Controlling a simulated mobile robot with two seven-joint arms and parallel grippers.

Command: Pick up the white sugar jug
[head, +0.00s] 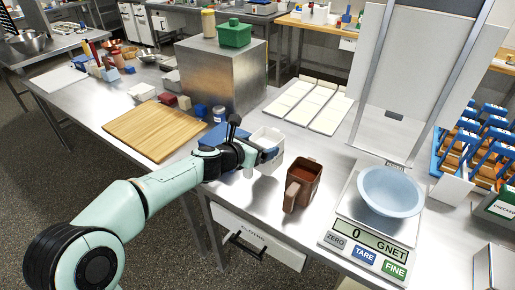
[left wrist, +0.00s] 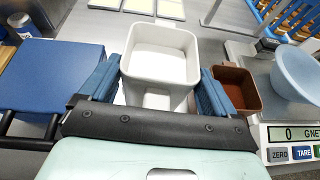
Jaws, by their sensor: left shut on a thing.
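The white sugar jug (head: 267,137) is a square-mouthed white container with an empty-looking inside; it also shows in the left wrist view (left wrist: 160,58). My left gripper (head: 268,154) is shut on it, with blue finger pads on both sides of its near part, as the left wrist view shows (left wrist: 158,92). The jug is upright. Its lower part is partly hidden by my gripper, and I cannot tell clearly whether it touches the table. My right gripper is in neither view.
A brown jug (head: 304,182) stands close to the right of the white one. A scale (head: 343,222) with a pale blue bowl (head: 391,190) is further right. A blue box (left wrist: 60,75) lies left of the gripper. White trays (head: 311,104) lie behind.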

